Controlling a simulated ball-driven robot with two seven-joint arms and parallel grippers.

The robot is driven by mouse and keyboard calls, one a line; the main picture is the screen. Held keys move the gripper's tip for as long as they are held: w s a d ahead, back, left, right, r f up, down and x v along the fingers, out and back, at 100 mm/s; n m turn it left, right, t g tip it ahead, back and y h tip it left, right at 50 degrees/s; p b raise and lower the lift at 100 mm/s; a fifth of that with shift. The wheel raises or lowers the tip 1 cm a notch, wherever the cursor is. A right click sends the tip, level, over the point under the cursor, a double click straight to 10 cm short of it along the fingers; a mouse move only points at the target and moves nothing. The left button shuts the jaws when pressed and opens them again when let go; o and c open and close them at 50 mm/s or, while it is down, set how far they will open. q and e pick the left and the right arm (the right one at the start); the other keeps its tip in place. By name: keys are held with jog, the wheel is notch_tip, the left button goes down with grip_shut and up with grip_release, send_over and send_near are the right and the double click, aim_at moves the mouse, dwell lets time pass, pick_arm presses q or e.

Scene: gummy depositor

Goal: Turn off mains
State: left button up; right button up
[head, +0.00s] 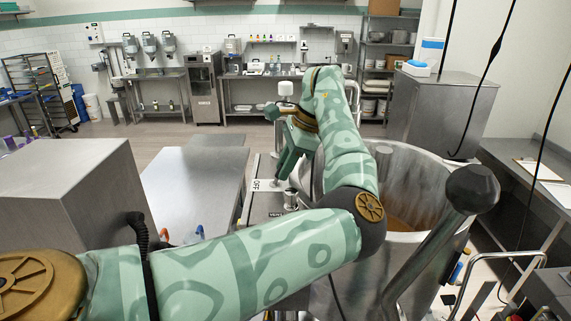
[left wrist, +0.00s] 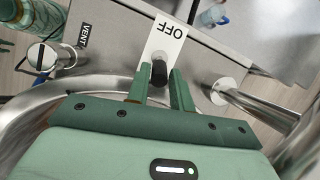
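My left gripper (head: 283,178) reaches down to a steel panel (head: 257,211) beside the big steel kettle. In the left wrist view, its two green fingers (left wrist: 158,75) stand close on either side of a short black handle (left wrist: 158,74). Whether they press on the handle is not clear. The handle sits at the lower edge of a white plate marked OFF (left wrist: 165,41), which also shows in the head view (head: 257,185). The handle is hard to make out in the head view, behind the gripper. My right gripper is not in view.
The large open kettle (head: 420,172) stands right of the panel. A steel knob (left wrist: 41,57) sits by the VENT label (left wrist: 84,34). A steel tube (left wrist: 250,105) rises close to the right of my fingers. A steel table (head: 192,183) stands left of the panel.

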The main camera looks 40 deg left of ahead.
pick_arm(q)
grip_shut()
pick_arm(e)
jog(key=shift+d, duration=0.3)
pick_arm(q)
jog(key=shift+s+r, duration=0.1)
jog(key=shift+s+a+r+t+h, duration=0.15)
jog(key=shift+s+a+t+h, duration=0.15)
jog(key=shift+t+h, duration=0.25)
jog(key=shift+s+a+r+t+h, duration=0.2)
jog(key=shift+a+t+h, duration=0.1)
jog(key=shift+t+h, duration=0.25)
jog(key=t+h, duration=0.1)
jog(key=s+a+t+h, duration=0.1)
jog(key=h, duration=0.1)
jog(key=shift+s+a+t, duration=0.15)
jog(key=shift+a+t, duration=0.15)
jog(key=shift+s+a+f+t+h, duration=0.15)
jog(key=shift+s+a+t+h, duration=0.1)
jog(key=shift+t+h, duration=0.25)
jog(key=shift+s+a+f+t+h, duration=0.2)
jog(key=shift+t+h, duration=0.1)
jog(key=shift+h, duration=0.4)
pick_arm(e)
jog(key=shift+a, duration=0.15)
